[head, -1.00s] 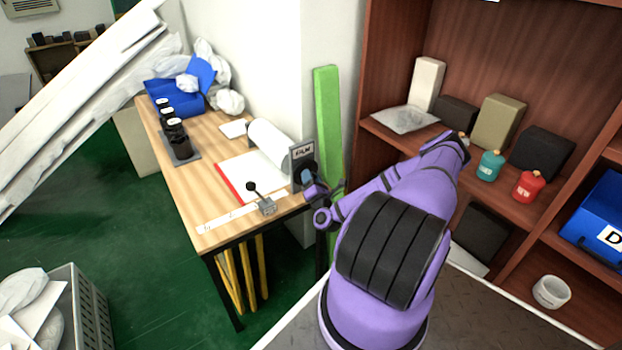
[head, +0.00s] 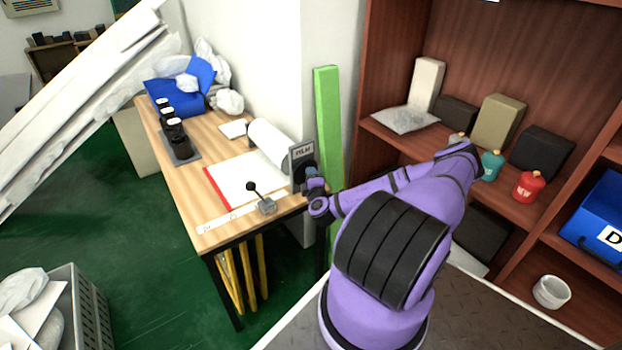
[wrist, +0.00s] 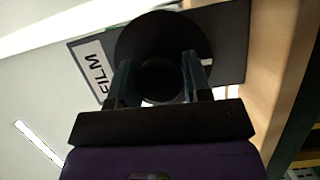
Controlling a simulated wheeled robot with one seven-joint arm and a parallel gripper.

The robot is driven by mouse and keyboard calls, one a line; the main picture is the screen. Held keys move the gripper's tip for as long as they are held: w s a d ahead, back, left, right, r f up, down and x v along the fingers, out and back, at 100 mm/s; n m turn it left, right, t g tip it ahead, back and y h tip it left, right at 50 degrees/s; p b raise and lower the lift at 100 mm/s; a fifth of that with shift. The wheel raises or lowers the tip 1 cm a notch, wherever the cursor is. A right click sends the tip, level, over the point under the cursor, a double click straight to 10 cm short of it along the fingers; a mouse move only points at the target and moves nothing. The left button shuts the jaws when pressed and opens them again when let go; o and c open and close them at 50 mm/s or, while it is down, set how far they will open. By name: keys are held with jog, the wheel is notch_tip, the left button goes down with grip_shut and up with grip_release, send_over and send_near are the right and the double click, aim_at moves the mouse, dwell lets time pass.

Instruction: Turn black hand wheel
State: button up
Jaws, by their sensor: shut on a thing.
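The black hand wheel (wrist: 204,37) is a dark disc on a grey plate (wrist: 232,62) with a white "FILM" label. In the wrist view the wheel is at the top middle, with a round dark hub (wrist: 160,82) in front. My gripper (wrist: 158,72) is shut on the hub of the wheel, one finger on each side. In the head view the wheel (head: 303,176) is mostly hidden behind my gripper (head: 313,183), at the right edge of the wooden table, below the "FILM" sign (head: 301,153).
The wooden table (head: 180,185) holds a film roll (head: 268,140) with a white sheet, a small lever (head: 262,200) and dark bottles (head: 178,135). A green post (head: 327,110) stands just behind my wrist. A brown shelf (head: 388,135) with boxes and bottles is at right.

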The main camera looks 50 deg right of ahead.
jog(key=shift+f+m, duration=0.1)
jog(key=shift+m, duration=0.4)
jog(key=o, duration=0.9)
jog(key=shift+s+a, duration=0.1)
jog(key=shift+s, duration=0.05)
jog(key=v, duration=1)
jog(key=shift+s+a+r, duration=0.15)
jog(key=shift+s+r, duration=0.1)
jog(key=shift+r, duration=0.05)
